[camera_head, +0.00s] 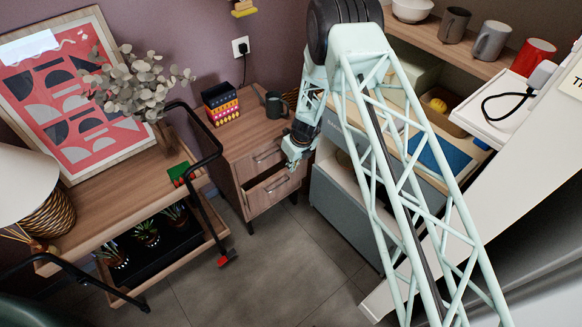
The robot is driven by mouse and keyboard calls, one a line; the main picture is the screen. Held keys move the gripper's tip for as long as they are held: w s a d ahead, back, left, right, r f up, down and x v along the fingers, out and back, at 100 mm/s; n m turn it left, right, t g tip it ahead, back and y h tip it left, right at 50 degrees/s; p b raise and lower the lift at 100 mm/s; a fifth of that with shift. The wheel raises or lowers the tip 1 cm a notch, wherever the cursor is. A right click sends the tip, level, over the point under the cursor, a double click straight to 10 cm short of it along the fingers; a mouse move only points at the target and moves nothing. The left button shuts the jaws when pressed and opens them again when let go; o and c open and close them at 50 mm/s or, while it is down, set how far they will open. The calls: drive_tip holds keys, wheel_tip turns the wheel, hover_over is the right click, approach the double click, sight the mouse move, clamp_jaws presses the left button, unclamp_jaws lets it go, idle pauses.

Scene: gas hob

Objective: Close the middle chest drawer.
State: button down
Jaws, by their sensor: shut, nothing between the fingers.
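A wooden chest of drawers (230,150) stands against the wall left of my arm, with two handled drawer fronts in view. Its lower drawer (276,187) appears pulled out a little; the upper front (262,157) looks nearly flush. A grey chest (338,215) stands right of my gripper, with an open compartment or drawer above its large lower front. Which drawer is the middle one, I cannot tell. My gripper (293,162) is shut and empty, pointing down between the two chests, close to the wooden chest's right edge in the picture. My arm hides part of the grey chest.
A black-handled trolley (203,190) with plants stands left of the wooden chest. A patterned box (220,104) and dark mug (273,104) stand on the wooden top. Mugs line a shelf (428,32) at upper right. Grey floor (270,260) is clear in front.

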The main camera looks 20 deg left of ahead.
drive_tip(key=s+d+r, duration=0.2)
drive_tip(key=d+r, duration=0.3)
drive_tip(key=r, duration=0.4)
drive_tip(key=shift+s+r, duration=0.2)
drive_tip(key=shift+r, duration=0.15)
drive_tip(key=shift+d, duration=0.15)
idle(0.5)
